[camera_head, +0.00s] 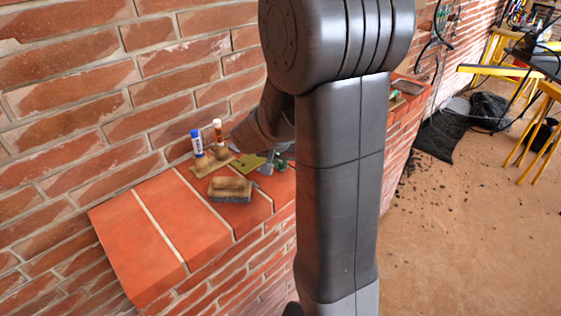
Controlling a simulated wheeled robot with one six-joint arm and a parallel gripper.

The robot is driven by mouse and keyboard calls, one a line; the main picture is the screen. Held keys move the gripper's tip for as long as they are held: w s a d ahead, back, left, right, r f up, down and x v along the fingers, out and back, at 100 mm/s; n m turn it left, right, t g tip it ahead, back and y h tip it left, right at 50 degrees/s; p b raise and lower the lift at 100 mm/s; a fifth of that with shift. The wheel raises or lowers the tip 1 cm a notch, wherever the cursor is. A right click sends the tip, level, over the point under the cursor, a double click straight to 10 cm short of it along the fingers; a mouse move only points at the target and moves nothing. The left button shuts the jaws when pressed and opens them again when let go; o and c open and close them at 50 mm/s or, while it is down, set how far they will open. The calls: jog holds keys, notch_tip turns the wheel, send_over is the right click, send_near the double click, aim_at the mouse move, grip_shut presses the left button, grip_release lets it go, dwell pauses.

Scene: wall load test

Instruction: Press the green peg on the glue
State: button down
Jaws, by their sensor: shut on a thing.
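My gripper (267,165) is low over the brick ledge, mostly hidden behind my own arm. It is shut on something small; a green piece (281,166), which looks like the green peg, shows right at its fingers. Its exact grip is too small to make out. A white glue stick with a blue cap (197,145) stands upright on the ledge to the left. A white and orange-brown tube (218,135) stands upright beside it. Any patch of glue cannot be made out.
The orange brick ledge (150,225) runs along the brick wall, its front left part clear. A brown-topped, grey-bottomed block (230,189) lies near its front edge. A flat olive-green piece (246,166) lies behind the block. Yellow trestles (540,120) stand far right.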

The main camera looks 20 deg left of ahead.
jog(key=shift+f, duration=0.15)
dwell(0.4)
jog(key=c, duration=1.1)
grip_release()
jog(key=shift+r+p, duration=1.65)
jog(key=shift+r, duration=1.4)
jog(key=shift+f, duration=0.1)
